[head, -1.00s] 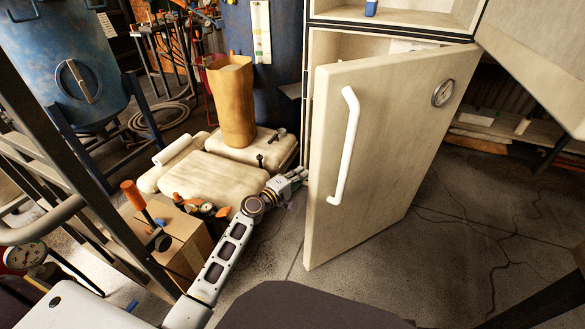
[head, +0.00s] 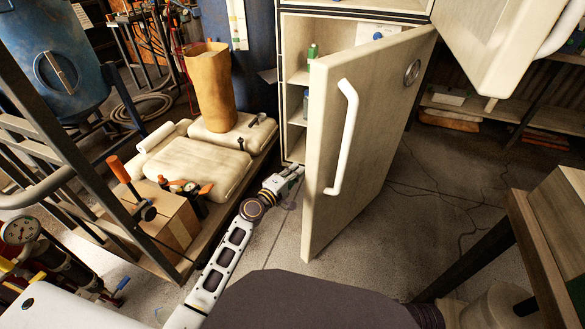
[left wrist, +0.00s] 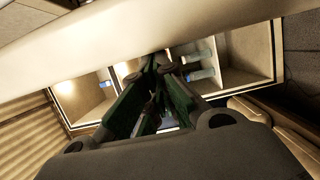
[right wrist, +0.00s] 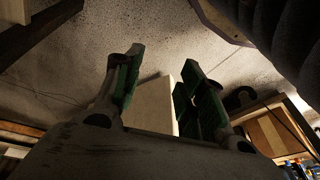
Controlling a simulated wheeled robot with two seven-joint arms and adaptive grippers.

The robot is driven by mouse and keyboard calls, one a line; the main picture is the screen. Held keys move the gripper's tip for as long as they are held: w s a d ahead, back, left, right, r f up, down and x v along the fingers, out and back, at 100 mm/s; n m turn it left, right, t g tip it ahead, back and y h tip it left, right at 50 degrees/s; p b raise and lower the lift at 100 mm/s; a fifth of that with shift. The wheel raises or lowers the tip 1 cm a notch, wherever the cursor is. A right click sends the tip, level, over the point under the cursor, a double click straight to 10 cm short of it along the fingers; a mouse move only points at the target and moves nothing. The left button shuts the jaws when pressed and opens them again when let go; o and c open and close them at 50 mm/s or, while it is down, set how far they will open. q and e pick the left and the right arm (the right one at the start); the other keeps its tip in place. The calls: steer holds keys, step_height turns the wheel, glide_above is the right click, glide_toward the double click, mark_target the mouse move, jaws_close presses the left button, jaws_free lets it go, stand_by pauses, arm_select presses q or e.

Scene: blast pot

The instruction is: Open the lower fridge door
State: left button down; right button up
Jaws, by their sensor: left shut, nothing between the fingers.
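The lower fridge door (head: 375,120) is cream, with a long white handle (head: 343,140) and a round gauge near its far upper corner. It stands partly open, swung out to the right. The lower compartment (head: 298,75) shows shelves with small bottles; the door hides part of it. My left gripper (head: 290,175) is shut and empty, low beside the door's free edge, near the opening. In the left wrist view its fingers (left wrist: 155,62) meet, with lit shelves behind and a pale panel above; contact is unclear. My right gripper (right wrist: 162,62) is open and empty above the floor.
The upper fridge door (head: 480,45) hangs open above right. Left of the fridge, a low platform carries pale cushion-like sacks (head: 195,165), a tan paper bag (head: 210,85) and a cardboard box (head: 165,215). Clear floor (head: 400,215) lies right of the lower door.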

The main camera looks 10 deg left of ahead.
mark_target(314, 180)
arm_select(q)
steer(key=s+d, duration=0.1)
steer(key=d, duration=0.1)
steer(key=s+d+p, duration=0.1)
steer(key=d, duration=0.1)
steer(key=s+d, duration=0.2)
steer(key=shift+r, duration=0.1)
steer(key=shift+s+d, duration=0.2)
steer(key=shift+s, duration=0.05)
arm_select(e)
steer(key=shift+d+f, duration=0.2)
steer(key=shift+f, duration=0.35)
steer(key=shift+d+f, duration=0.2)
steer(key=shift+f, duration=0.3)
arm_select(q)
steer(key=shift+w+a, duration=0.1)
steer(key=shift+a, duration=0.05)
